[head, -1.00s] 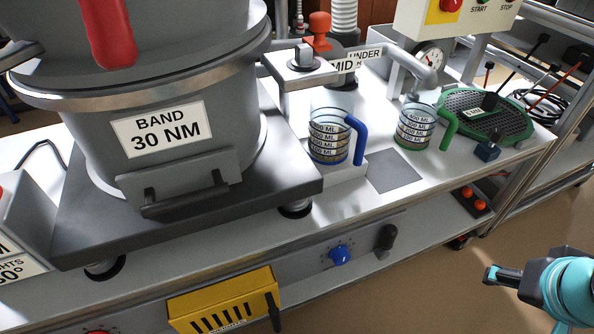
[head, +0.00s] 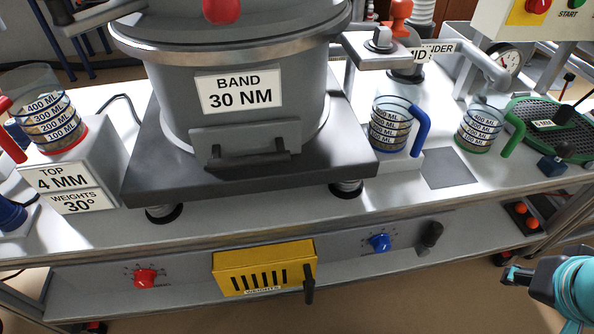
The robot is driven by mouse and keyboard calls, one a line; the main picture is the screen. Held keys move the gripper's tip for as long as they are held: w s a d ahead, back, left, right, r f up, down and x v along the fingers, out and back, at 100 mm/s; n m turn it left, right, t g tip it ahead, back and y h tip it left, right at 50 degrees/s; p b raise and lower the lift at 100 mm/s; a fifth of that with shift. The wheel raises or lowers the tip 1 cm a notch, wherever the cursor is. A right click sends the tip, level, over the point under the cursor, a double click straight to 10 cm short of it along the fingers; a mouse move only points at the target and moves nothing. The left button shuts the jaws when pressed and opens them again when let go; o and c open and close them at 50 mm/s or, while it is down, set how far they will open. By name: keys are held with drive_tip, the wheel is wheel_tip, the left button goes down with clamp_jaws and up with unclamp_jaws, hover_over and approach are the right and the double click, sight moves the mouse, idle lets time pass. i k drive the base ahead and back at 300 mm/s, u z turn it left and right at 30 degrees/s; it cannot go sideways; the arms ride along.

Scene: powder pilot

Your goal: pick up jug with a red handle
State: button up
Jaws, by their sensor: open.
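The jug with a red handle (head: 52,125) stands upright at the far left, on a white block labelled "TOP 4 MM, WEIGHTS 30°". It is clear with several ML marks and holds some grainy material. Its red handle (head: 11,130) is on its left side, and its base is red. My gripper (head: 510,275) is at the lower right edge, in front of the bench and far from this jug. It is open and empty, and only partly in view.
A large grey sieve machine (head: 235,130) stands right of the red-handled jug. A blue-handled jug (head: 390,128) and a green-handled jug (head: 478,130) stand farther right. A yellow weights box (head: 230,272) sticks out at the bench front. Floor shows in front.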

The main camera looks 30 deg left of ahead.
sight(32, 94)
drive_tip(key=u, duration=1.7)
drive_tip(key=k, duration=0.9)
drive_tip(key=z, duration=0.3)
